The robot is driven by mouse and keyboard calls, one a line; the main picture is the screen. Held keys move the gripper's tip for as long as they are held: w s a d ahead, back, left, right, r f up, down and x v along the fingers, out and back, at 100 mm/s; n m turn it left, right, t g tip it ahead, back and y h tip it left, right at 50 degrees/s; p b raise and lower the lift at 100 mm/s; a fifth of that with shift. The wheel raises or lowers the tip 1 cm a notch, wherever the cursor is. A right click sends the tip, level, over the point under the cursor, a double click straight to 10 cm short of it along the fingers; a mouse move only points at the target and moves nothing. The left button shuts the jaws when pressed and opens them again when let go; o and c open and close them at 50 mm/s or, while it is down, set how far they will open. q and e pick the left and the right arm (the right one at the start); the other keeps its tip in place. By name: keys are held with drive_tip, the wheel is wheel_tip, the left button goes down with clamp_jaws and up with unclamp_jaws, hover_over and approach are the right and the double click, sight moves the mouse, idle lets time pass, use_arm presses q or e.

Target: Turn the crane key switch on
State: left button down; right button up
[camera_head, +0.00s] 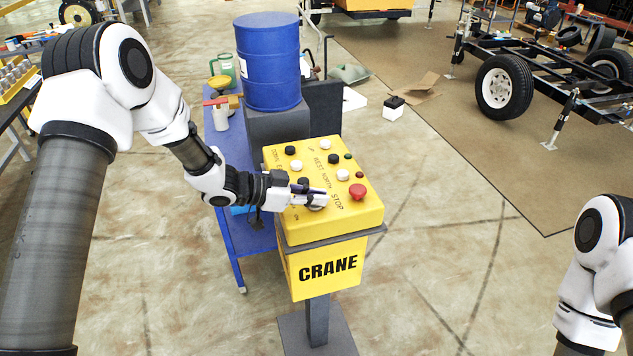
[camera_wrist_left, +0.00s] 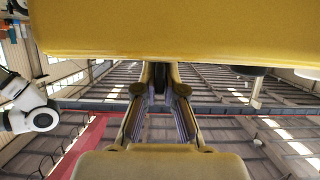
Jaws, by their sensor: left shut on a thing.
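The yellow crane control box (camera_head: 345,220) stands on a grey post, with "CRANE" on its front. Its top carries black and white buttons and a red stop button (camera_head: 357,191). My left gripper (camera_head: 318,201) reaches in from the left, low over the front left of the top. It is shut on the key switch (camera_head: 316,207), of which only a small grey part shows below the fingers. The lettering beside it is partly covered. In the left wrist view the yellow box (camera_wrist_left: 180,30) fills the top, and the fingers (camera_wrist_left: 160,85) show below it. My right gripper is out of view.
A blue barrel (camera_head: 268,62) stands on a grey block behind the box. A blue cart (camera_head: 250,246) with a jug and small items is at the left. A trailer frame with wheels (camera_head: 503,87) stands at the back right. The floor right of the box is clear.

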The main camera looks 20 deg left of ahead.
use_arm(q)
drive_tip(key=m+g+h+p, duration=0.1)
drive_tip(key=m+g+p, duration=0.1)
drive_tip(key=shift+r+m+g, duration=0.1)
drive_tip(key=shift+m+g, duration=0.3)
drive_tip(key=shift+m+g+h, duration=0.4)
drive_tip(key=shift+m+g, duration=0.3)
drive_tip(key=shift+g, duration=0.1)
drive_tip(key=shift+m+g, duration=0.8)
drive_tip(key=shift+g, duration=0.1)
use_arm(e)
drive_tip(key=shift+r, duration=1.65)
use_arm(q)
drive_tip(key=c, duration=1.3)
unclamp_jaws()
drive_tip(key=shift+a+h, duration=0.1)
drive_tip(key=shift+h, duration=0.2)
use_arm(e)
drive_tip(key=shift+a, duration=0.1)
use_arm(q)
drive_tip(key=v, duration=1.2)
drive_tip(key=shift+w, duration=0.2)
